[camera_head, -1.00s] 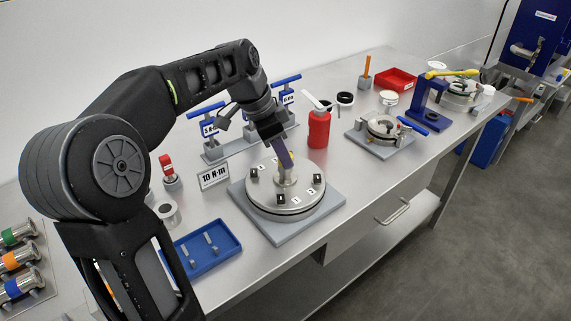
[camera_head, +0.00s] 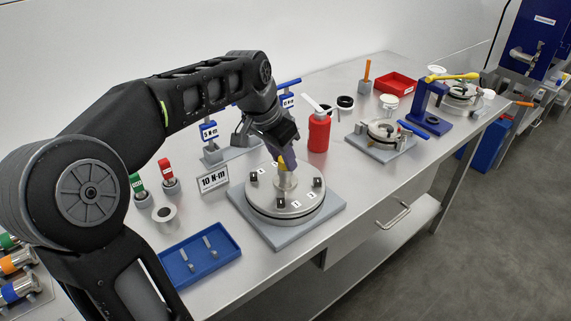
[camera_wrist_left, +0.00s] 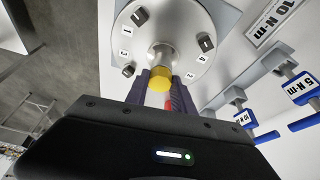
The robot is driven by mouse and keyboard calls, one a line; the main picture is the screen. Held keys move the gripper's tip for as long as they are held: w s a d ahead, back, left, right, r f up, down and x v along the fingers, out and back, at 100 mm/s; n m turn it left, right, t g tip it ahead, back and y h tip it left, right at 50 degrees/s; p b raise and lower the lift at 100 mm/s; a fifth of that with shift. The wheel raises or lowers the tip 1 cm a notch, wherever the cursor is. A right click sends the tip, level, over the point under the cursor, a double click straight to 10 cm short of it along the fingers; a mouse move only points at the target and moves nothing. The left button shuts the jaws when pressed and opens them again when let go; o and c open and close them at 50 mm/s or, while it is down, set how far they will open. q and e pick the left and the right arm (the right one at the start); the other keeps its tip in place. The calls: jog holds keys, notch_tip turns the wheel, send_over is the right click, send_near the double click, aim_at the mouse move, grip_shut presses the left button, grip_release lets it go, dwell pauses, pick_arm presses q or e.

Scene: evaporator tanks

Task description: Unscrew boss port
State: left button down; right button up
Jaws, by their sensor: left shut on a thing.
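The boss port is a short silver stub with a yellow end, standing at the middle of a round metal lid. Its silver part (camera_head: 286,180) shows below my left gripper (camera_head: 279,161) in the head view. In the left wrist view its yellow end (camera_wrist_left: 160,78) lies between the purple-grey fingers of my left gripper (camera_wrist_left: 164,86), which are shut on it. The lid (camera_head: 263,209) has black clamps and number labels around its rim and rests on a grey base plate (camera_head: 333,207). I cannot see a gap between stub and lid. My right gripper is not in view.
A "10 N·m" sign (camera_head: 213,178) and torque tools with blue handles (camera_head: 208,131) stand behind the lid. A blue tray (camera_head: 231,248) lies front left. A red bottle (camera_head: 319,134) stands to the right. Bare bench lies right of the base plate.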

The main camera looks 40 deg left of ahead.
pick_arm(q)
jog(key=n+y, duration=0.1)
jog(key=n, duration=0.4)
jog(key=shift+d+y, duration=0.1)
jog(key=shift+y, duration=0.3)
jog(key=shift+n+b, duration=0.3)
jog(key=n+y, duration=0.1)
jog(key=n, duration=0.2)
jog(key=shift+w+d+g, duration=0.1)
jog(key=shift+d+g, duration=0.05)
jog(key=shift+g, duration=0.15)
jog(key=shift+n+b, duration=0.3)
jog(key=shift+n, duration=0.6)
jog(key=shift+w+n+g+y, duration=0.1)
jog(key=shift+n+g+y, duration=0.35)
jog(key=shift+n, duration=0.35)
jog(key=n+g, duration=0.1)
jog(key=n, duration=0.2)
jog(key=shift+d+n+y, duration=0.1)
jog(key=shift+n+y, duration=0.2)
jog(key=shift+y, duration=0.05)
